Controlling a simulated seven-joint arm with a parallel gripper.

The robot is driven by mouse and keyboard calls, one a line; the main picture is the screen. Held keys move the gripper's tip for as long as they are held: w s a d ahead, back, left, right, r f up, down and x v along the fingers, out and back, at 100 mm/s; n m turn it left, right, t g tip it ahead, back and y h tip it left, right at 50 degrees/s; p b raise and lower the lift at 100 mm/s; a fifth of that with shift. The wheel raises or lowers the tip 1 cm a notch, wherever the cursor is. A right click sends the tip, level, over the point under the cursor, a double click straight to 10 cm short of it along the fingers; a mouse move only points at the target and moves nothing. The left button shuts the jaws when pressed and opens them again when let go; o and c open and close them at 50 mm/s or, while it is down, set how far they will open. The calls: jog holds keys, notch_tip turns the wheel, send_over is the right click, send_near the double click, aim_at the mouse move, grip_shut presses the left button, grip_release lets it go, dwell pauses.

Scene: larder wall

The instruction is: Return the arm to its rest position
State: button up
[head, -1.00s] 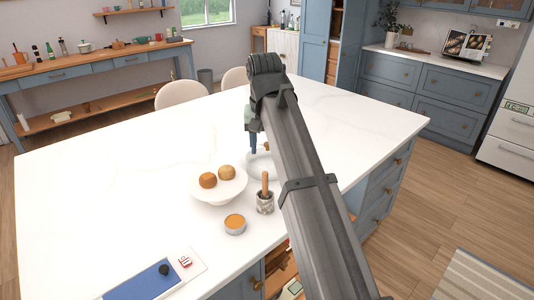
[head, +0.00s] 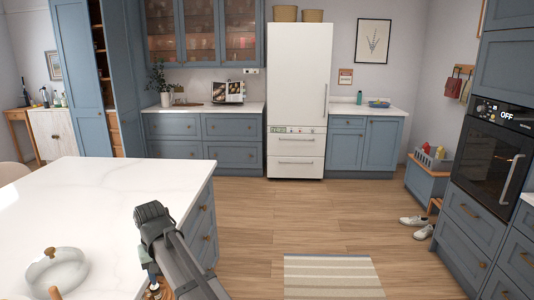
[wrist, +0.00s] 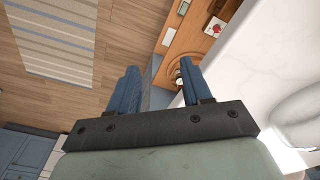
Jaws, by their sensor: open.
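My gripper (wrist: 157,88) shows in the wrist view with its two blue fingers spread apart and nothing between them. In the head view my dark grey arm reaches up from the bottom edge beside the white-topped island (head: 110,195). A blue finger of the gripper (head: 152,273) hangs below the arm's end there; the rest is hidden behind the arm or cut off. In the wrist view the gripper is over the island's side, between the white top (wrist: 265,75) and the wooden floor (wrist: 120,35).
A glass lid-like dish (head: 58,272) with a wooden knob is on the island, left of my arm. A wooden shelf (wrist: 185,42) with small items shows past the fingers. A striped rug (head: 330,277) lies right on open floor. Cabinets, a fridge (head: 298,90) and an oven (head: 490,160) stand farther off.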

jog(key=w+d+f+m, duration=0.2)
jog(key=w+d+f, duration=0.1)
jog(key=d+f, duration=0.8)
jog(key=w+d+f+m, duration=0.1)
jog(key=w+d+f, duration=0.2)
jog(key=d+f, duration=0.8)
jog(key=s+d+f+m, duration=0.1)
jog(key=s+d+f, duration=0.2)
jog(key=d, duration=0.6)
jog(key=s+d+f+m, duration=0.1)
jog(key=s+d+f, duration=0.25)
jog(key=d, duration=0.65)
jog(key=s+d+f+m, duration=0.2)
jog(key=s+d+f, duration=0.1)
jog(key=d, duration=0.6)
jog(key=s+f+g, duration=0.3)
jog(key=s+f, duration=0.7)
jog(key=s, duration=0.4)
jog(key=s+f+g, duration=0.4)
jog(key=s+f, duration=0.7)
jog(key=s, duration=0.4)
jog(key=shift+g, duration=0.3)
